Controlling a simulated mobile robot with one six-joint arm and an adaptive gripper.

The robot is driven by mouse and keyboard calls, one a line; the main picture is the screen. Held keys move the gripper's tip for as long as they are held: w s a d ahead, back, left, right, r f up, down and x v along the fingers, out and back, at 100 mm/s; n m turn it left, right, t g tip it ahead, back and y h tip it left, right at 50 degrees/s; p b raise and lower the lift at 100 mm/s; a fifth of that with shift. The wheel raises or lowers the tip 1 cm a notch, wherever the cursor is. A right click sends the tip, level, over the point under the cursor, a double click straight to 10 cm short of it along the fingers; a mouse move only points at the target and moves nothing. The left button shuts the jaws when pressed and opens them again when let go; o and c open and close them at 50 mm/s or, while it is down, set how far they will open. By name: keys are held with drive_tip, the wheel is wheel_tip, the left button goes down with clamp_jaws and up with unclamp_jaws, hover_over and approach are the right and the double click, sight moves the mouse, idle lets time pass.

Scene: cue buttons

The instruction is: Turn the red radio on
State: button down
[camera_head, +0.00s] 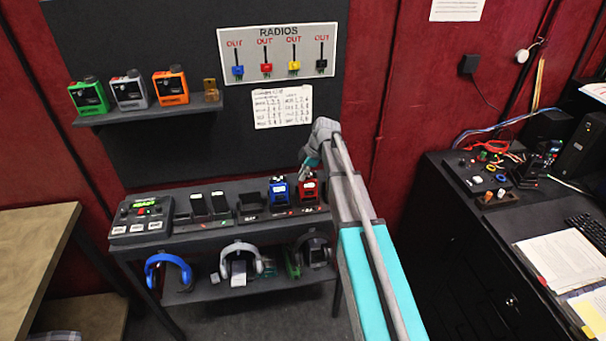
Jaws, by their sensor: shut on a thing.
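The red radio (309,190) stands upright in a charging slot on the right part of the dark shelf table, beside the blue radio (279,190). My gripper (308,172) reaches down from the wall side to the top of the red radio and is shut on it. The fingertips are small and partly merge with the radio's top, so the exact part gripped cannot be told. The red radio's top knob is not clear at this size.
A charger row with empty slots and dark handsets (209,203) and a control box (142,218) lie to the left. Headphones (241,258) hang below. A cluttered black desk (480,240) stands right.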

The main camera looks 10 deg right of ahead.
drive_tip(key=c, duration=0.6)
unclamp_jaws()
drive_tip(key=shift+n, duration=0.3)
drive_tip(key=shift+w+n+g, duration=0.15)
drive_tip(key=shift+n+g, duration=0.45)
drive_tip(key=shift+n, duration=0.6)
drive_tip(key=p+v, duration=0.3)
drive_tip(key=shift+r, duration=0.15)
drive_tip(key=p+v, duration=1)
drive_tip(key=v, duration=0.1)
drive_tip(key=s+a+f+m+h+b, duration=0.2)
drive_tip(key=s+f+m+b, duration=0.7)
drive_tip(key=s+f+b, duration=0.3)
drive_tip(key=s+a+f+m+h+b, duration=0.2)
drive_tip(key=s+f+m+b, duration=0.8)
drive_tip(key=f+b, duration=0.8)
drive_tip(key=shift+s+a+f+t+h, duration=0.35)
drive_tip(key=shift+s+a+f, duration=0.45)
drive_tip(key=shift+s, duration=0.75)
